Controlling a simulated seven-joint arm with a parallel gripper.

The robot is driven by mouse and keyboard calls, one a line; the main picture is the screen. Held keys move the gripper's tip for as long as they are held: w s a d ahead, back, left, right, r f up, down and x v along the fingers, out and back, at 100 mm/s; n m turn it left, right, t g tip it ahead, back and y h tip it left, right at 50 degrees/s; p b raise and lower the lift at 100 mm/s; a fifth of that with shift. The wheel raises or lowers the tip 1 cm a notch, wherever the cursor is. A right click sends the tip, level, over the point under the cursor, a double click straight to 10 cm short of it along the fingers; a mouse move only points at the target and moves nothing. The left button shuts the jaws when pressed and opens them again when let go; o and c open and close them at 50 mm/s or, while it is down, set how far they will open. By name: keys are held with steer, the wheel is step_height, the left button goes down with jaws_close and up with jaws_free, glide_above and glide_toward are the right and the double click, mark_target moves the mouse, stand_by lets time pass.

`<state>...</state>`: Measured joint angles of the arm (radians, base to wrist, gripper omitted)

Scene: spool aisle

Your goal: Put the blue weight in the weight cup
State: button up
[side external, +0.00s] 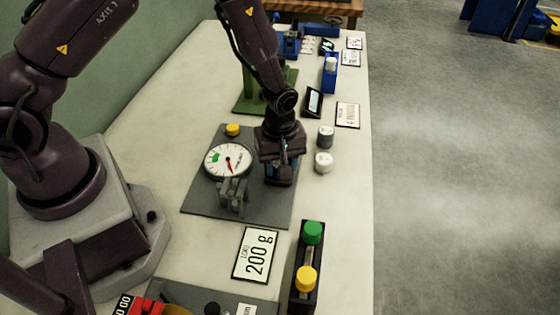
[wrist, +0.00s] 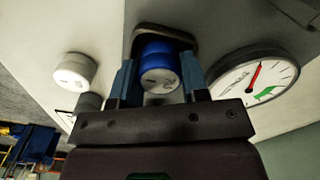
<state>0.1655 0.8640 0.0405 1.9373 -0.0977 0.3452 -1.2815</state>
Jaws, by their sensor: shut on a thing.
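My gripper (side external: 280,160) points down over the grey scale base, right of the dial. In the wrist view, my gripper (wrist: 158,66) is shut on the blue weight (wrist: 160,60), a short blue cylinder with a pale marked end. A dark, rounded cup (wrist: 181,35), which looks like the weight cup, shows just beyond the blue weight. The weight overlaps its opening; I cannot tell how far inside it sits. In the side view the gripper hides most of the weight and cup.
A grey weight (side external: 325,136) and a white weight (side external: 323,162) stand right of the base. The dial (side external: 228,160) and a yellow knob (side external: 232,129) are left of my gripper. A 200 g card (side external: 255,254) and a stand with green and yellow knobs (side external: 307,265) are nearer the camera.

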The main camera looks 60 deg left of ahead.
steer(key=o, duration=1)
steer(key=shift+w+f, duration=0.1)
steer(key=shift+f, duration=0.4)
steer(key=shift+c, duration=0.2)
steer(key=shift+o, duration=0.7)
step_height(320, 180, up, 12)
step_height(320, 180, up, 16)
steer(key=m+t, duration=0.3)
steer(key=m, duration=0.4)
glide_above(280, 162)
steer(key=s+a, duration=0.3)
steer(key=s, duration=0.4)
steer(key=s+a+r+m+t, duration=0.1)
steer(key=s+r+m+t, duration=0.1)
steer(key=s+r+m, duration=0.4)
steer(key=shift+s+a+m+t, duration=0.35)
steer(key=shift+s+m, duration=0.25)
steer(key=shift+s, duration=1.55)
